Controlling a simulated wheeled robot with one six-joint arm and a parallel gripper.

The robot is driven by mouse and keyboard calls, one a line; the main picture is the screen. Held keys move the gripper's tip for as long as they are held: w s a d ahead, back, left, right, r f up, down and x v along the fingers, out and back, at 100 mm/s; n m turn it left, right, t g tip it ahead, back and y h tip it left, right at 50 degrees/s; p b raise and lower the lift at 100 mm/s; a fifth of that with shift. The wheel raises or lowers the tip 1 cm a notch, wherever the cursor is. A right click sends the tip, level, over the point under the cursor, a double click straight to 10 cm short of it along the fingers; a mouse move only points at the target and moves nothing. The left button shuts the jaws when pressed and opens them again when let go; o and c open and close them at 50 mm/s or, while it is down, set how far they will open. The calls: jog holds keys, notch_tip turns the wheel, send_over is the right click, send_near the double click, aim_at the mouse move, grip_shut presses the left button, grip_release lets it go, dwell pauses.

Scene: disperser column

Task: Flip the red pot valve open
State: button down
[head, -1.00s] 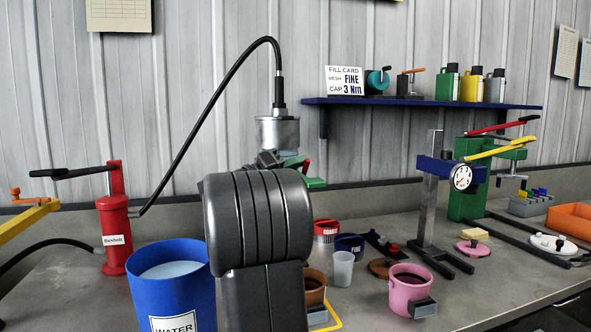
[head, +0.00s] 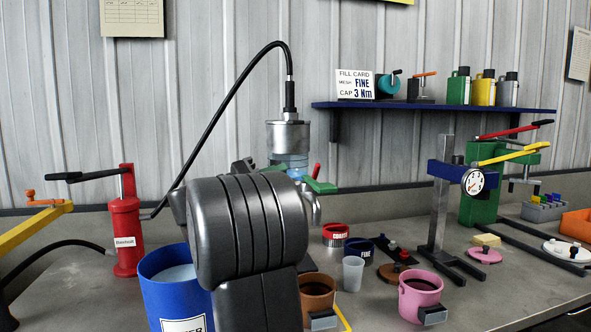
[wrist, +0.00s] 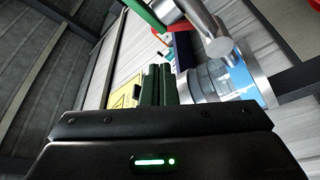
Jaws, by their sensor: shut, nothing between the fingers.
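A metal pot (head: 288,136) with a clear bluish section (head: 288,163) under it stands behind my arm in the head view. A small red lever (head: 317,171) sticks up just right of it, beside a green part (head: 321,187). The lower fittings are largely hidden by my wrist. In the wrist view my gripper (wrist: 153,72) is shut and empty, its dark green fingers together. A metal pipe fitting (wrist: 217,47) and the clear section (wrist: 212,82) lie right of the fingertips. A red part (wrist: 161,53) shows just beyond them; I cannot tell whether they touch.
A black hose (head: 215,105) arcs from the pot's top toward the red pump (head: 125,235). A blue water bucket (head: 178,297) stands left of my arm. Brown (head: 317,290) and pink (head: 421,295) mugs and a clear cup (head: 353,273) stand at the right front.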

jog(key=shift+r+v, duration=0.25)
jog(key=shift+v, duration=0.85)
jog(key=shift+r+v, duration=0.25)
jog(key=shift+v, duration=0.85)
jog(key=shift+a+r+p, duration=0.1)
jog(key=shift+p, duration=0.3)
